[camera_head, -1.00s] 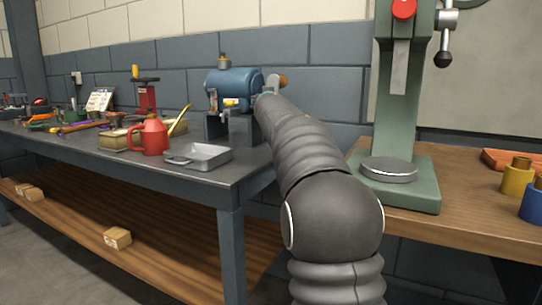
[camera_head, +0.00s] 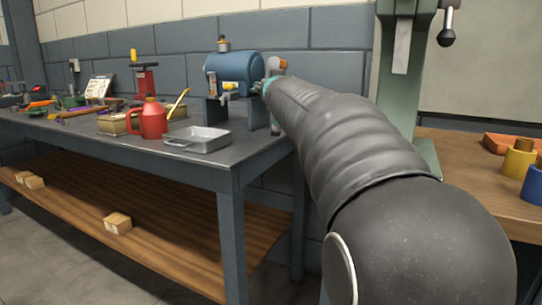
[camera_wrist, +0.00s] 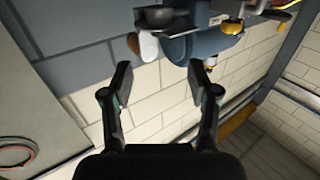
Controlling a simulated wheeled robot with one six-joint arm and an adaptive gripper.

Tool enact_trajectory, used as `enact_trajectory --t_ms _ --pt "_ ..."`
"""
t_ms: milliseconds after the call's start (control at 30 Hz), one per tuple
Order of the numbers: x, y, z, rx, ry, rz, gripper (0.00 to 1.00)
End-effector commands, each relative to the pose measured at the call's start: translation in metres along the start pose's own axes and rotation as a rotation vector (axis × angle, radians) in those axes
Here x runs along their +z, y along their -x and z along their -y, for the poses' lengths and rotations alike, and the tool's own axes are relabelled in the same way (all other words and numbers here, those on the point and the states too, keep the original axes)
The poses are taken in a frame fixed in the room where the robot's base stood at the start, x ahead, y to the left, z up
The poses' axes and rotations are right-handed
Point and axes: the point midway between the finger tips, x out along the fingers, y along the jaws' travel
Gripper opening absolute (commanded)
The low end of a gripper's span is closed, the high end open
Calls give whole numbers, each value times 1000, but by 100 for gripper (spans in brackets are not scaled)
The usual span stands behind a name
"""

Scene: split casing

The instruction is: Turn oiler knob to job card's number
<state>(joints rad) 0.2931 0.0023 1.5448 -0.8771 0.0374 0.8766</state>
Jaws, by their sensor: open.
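The blue rounded casing (camera_head: 236,72) stands on a dark bracket at the right end of the grey bench. A small amber and dark fitting (camera_head: 223,44), which looks like the oiler, sits on top; its number marks are too small to read. The job card (camera_head: 98,88) appears to be the white sheet on a stand further left, also unreadable. My gripper (camera_wrist: 160,72) is open and empty in the wrist view. Part of the blue casing (camera_wrist: 200,45) shows beyond its fingertips, apart from them. In the head view my arm reaches to the casing's right side and hides the fingers.
A red can (camera_head: 150,122) and a shallow grey tray (camera_head: 200,140) stand in front of the casing. An orange-ended part (camera_head: 278,64) is beside its right end. A green press (camera_head: 402,75) rises behind my arm. Yellow and blue pots (camera_head: 518,160) stand at the far right.

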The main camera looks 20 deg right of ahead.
Motion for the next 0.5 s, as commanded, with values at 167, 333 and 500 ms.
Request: enact_trajectory --t_ms 167,333,500 --pt "7 28 2 8 -1 26 60" --pt "26 51 5 28 2 89 60" --pt "45 72 8 40 7 153 60"
